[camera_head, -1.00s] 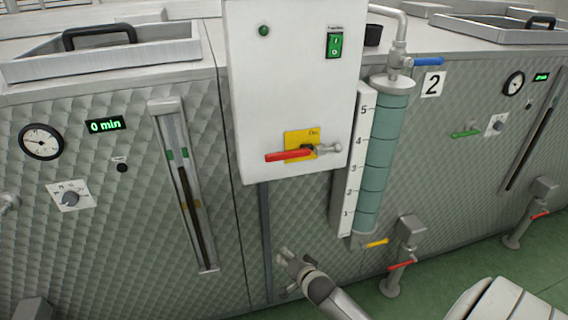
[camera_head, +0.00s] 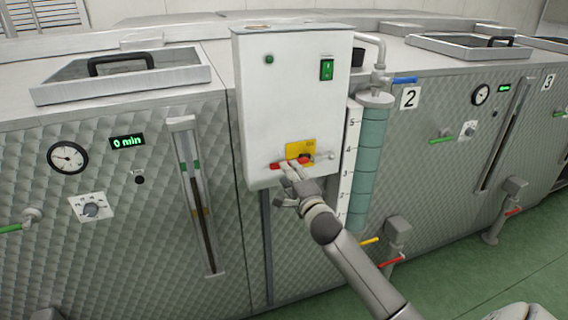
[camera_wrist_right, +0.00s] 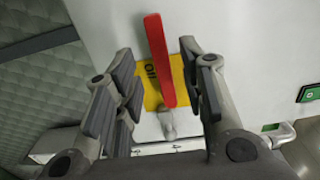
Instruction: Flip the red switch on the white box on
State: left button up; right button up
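The white box (camera_head: 285,110) is mounted on the front of the quilted metal tanks. Its red switch (camera_head: 275,166) is a lever on a yellow plate (camera_head: 300,149) near the bottom; it lies roughly horizontal in the head view, pointing left, partly hidden by my fingers. My right gripper (camera_head: 290,172) is open at the lever. In the right wrist view the red switch (camera_wrist_right: 160,60) runs lengthwise between the two spread fingers of my right gripper (camera_wrist_right: 160,75). No finger visibly presses on it there. My left gripper is out of view.
A green rocker switch (camera_head: 327,70) and a green lamp (camera_head: 269,59) sit higher on the box. A metal pipe stub (camera_head: 325,157) is right of the plate. The scaled cylinder (camera_head: 368,150) with valves stands close by on the right.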

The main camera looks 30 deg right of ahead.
jog(key=shift+p+x, duration=0.4)
jog(key=shift+x, duration=2.45)
jog(key=shift+c, duration=0.5)
grip_shut()
